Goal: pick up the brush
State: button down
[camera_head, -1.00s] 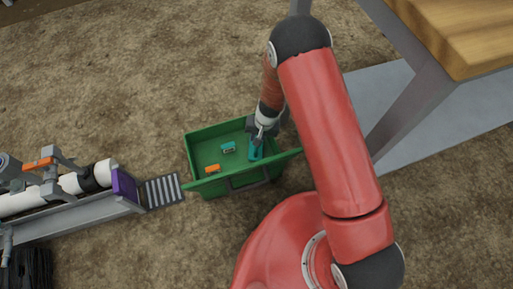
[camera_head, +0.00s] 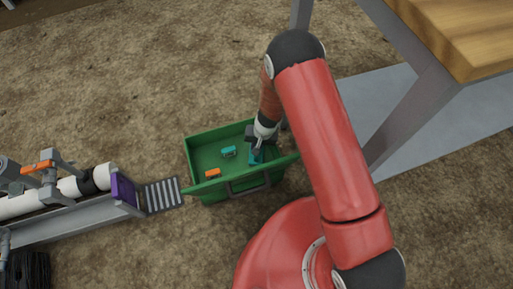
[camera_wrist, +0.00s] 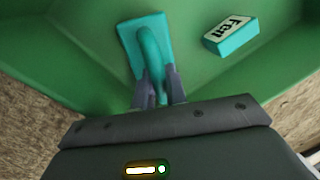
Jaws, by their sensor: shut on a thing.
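The brush (camera_wrist: 127,38) is teal, with a flat rectangular base and a curved handle. It is inside the green crate, and in the head view a small part of the brush (camera_head: 256,157) shows below my wrist. My gripper (camera_wrist: 158,82) is shut on the brush's handle, with a grey finger on each side of it. In the head view my gripper (camera_head: 257,148) reaches down into the right part of the crate. I cannot tell whether the brush touches the crate floor.
The green crate (camera_head: 204,146) stands on bare soil. A teal block with a white label (camera_wrist: 231,35) and an orange block (camera_head: 213,173) lie in it. A pipe skid (camera_head: 70,221) with a grate is at left. A wooden-topped table (camera_head: 465,35) stands at right.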

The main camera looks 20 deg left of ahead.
notch_tip(320, 180, up, 20)
jog(key=p, duration=0.4)
jog(key=c, duration=1.9)
grip_release()
jog(key=shift+c, duration=0.2)
grip_shut()
jog(key=shift+a, duration=0.1)
